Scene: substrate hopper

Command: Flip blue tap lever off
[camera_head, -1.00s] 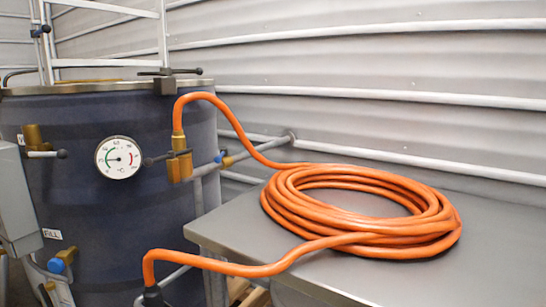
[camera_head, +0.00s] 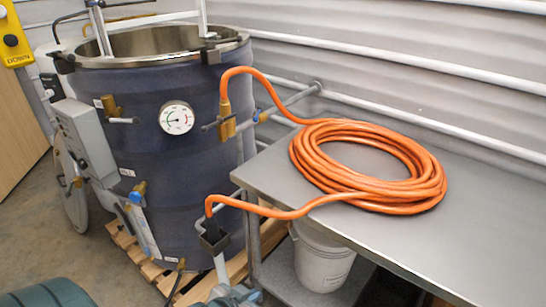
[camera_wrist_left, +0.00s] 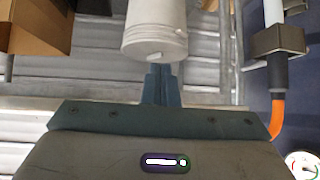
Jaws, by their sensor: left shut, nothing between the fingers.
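A brass tap with a blue part (camera_head: 138,190) sits low on the dark blue tank (camera_head: 185,85), left of centre in the head view. Neither blue fitting is clear there. The head view does not show its fingertips. My right gripper is not in view.
A coiled orange hose (camera_head: 425,190) lies on the steel bench (camera_head: 470,245). One end joins the tank's brass outlet (camera_head: 226,120); the other meets a dark fitting (camera_head: 214,238). The tank stands on a wooden pallet (camera_head: 135,252). A grey box (camera_head: 85,140) is beside it.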

